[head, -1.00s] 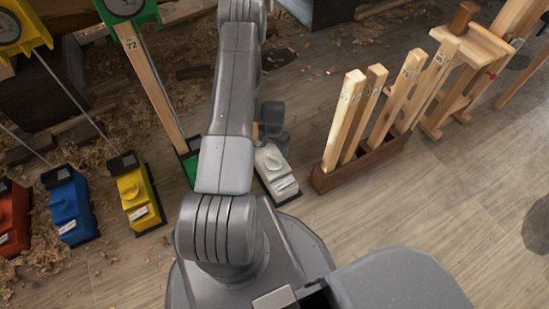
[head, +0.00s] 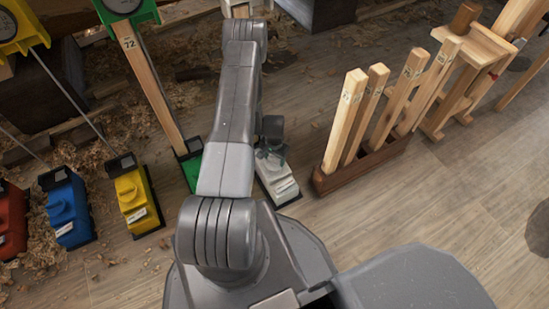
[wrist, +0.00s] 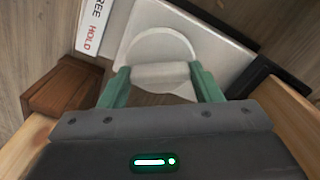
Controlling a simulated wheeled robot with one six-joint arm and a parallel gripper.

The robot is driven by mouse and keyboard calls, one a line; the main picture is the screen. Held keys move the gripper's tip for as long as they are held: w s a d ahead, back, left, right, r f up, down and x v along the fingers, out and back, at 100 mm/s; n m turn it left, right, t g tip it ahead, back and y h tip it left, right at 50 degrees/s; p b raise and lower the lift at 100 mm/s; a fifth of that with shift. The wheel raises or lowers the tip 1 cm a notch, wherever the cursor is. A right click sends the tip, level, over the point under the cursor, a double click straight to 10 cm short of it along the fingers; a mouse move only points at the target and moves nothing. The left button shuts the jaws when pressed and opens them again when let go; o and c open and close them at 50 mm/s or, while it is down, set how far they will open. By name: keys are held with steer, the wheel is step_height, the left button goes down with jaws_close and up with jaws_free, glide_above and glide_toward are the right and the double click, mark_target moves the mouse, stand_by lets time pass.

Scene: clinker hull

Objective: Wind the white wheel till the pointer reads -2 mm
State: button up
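The white wheel (wrist: 160,47) sits on a white box (head: 277,178) on the floor, right of my arm. In the wrist view its raised bar (wrist: 160,75) lies between the two green fingers of my gripper (wrist: 160,80). The fingers stand apart, one at each end of the bar, with no clear gap. I cannot tell whether they press on it. In the head view my gripper (head: 270,152) is down at the wheel and partly hides it. The pointer and scale for the white wheel cannot be read; my arm covers that area.
Green (head: 194,170), yellow (head: 132,192), blue (head: 68,208) and red (head: 10,220) boxes stand to the left. A dark wooden rack (head: 362,166) of upright posts stands close right of the white box.

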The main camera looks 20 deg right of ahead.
mark_target(275, 159)
stand_by(0.3)
steer(key=shift+f+m+b, duration=0.15)
steer(key=shift+m+b, duration=0.7)
steer(key=shift+m, duration=0.25)
steer(key=m+b, duration=0.2)
steer(key=m, duration=0.1)
steer(key=shift+m, duration=0.3)
steer(key=m+b, duration=0.2)
steer(key=m, duration=0.3)
steer(key=shift+m, duration=0.4)
steer(key=o, duration=1)
steer(key=shift+r, duration=0.2)
step_height(275, 159, up, 14)
steer(key=p, duration=0.4)
steer(key=shift+f, duration=0.15)
